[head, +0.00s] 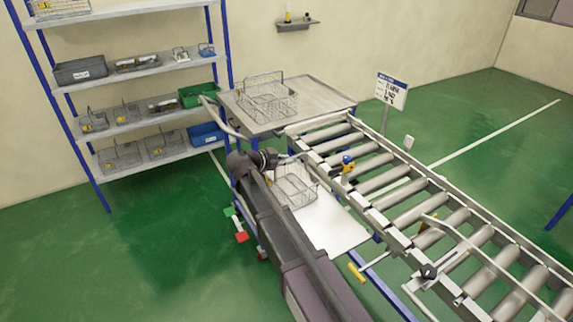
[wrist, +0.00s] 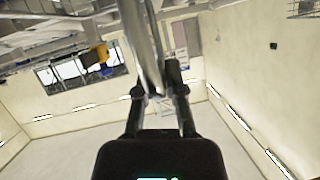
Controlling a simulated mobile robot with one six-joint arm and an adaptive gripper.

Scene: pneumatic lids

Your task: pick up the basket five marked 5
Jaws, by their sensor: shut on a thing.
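My gripper (wrist: 157,85) is shut on a grey metal bar, which runs from between its fingers to the top edge of the wrist view. In the head view, the gripper end (head: 278,158) is partly lost against my dark wrist joints. A wire basket (head: 296,187) shows just below it, over a white panel. The bar looks like this basket's handle. I cannot read a number on the basket, and I cannot tell whether it touches the panel.
A steel table (head: 318,92) behind carries another wire basket (head: 268,103). A roller conveyor (head: 400,190) runs along the right. A shelf rack (head: 135,115) at left holds several baskets and bins. The white panel (head: 335,225) is bare at its front. A sign (head: 392,92) stands behind the conveyor.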

